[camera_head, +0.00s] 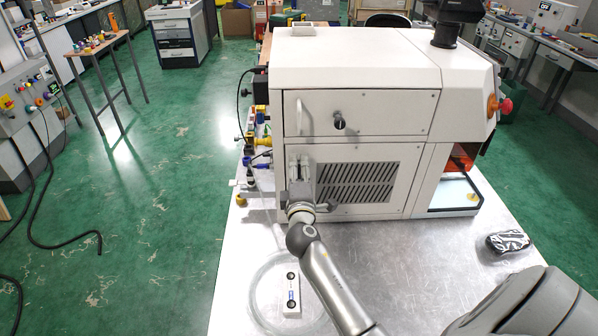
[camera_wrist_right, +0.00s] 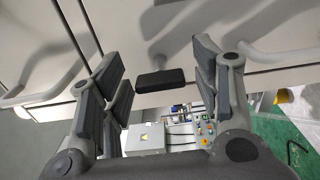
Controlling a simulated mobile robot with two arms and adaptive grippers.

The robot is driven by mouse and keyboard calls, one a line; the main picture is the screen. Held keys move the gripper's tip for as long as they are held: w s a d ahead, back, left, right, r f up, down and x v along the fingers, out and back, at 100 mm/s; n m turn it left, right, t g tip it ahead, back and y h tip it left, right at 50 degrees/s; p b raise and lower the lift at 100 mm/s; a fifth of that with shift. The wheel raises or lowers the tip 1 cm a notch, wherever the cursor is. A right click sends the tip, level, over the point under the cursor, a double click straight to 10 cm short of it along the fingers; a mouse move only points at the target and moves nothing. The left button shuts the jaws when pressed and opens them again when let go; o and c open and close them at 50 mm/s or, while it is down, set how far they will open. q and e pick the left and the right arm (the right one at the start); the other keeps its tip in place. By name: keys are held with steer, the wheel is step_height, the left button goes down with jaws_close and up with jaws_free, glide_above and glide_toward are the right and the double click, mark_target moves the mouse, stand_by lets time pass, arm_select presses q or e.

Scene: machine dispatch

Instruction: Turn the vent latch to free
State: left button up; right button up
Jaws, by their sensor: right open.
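The white machine (camera_head: 355,60) stands on the metal table, with a slotted vent panel (camera_head: 408,165) low on its front. My right gripper (camera_head: 306,182) is at the left side of this panel and covers part of it. The right wrist view shows a latch with a dark bar-shaped grip (camera_wrist_right: 161,80) on a grey stem, lying crosswise in the picture. The open right gripper (camera_wrist_right: 158,62) has one finger on each side of the latch, with small gaps visible at both ends. In the head view I cannot make out this latch behind the gripper. My left gripper is out of view.
The upper door has a handle (camera_head: 299,116) and a dark round lock (camera_head: 339,120). A white block with two dark holes (camera_head: 291,291) lies on the table in front, and a black-and-white pouch (camera_head: 508,241) at the right. Valves and hoses (camera_head: 258,140) crowd the machine's left side.

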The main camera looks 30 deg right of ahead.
steer(key=v, duration=1.2)
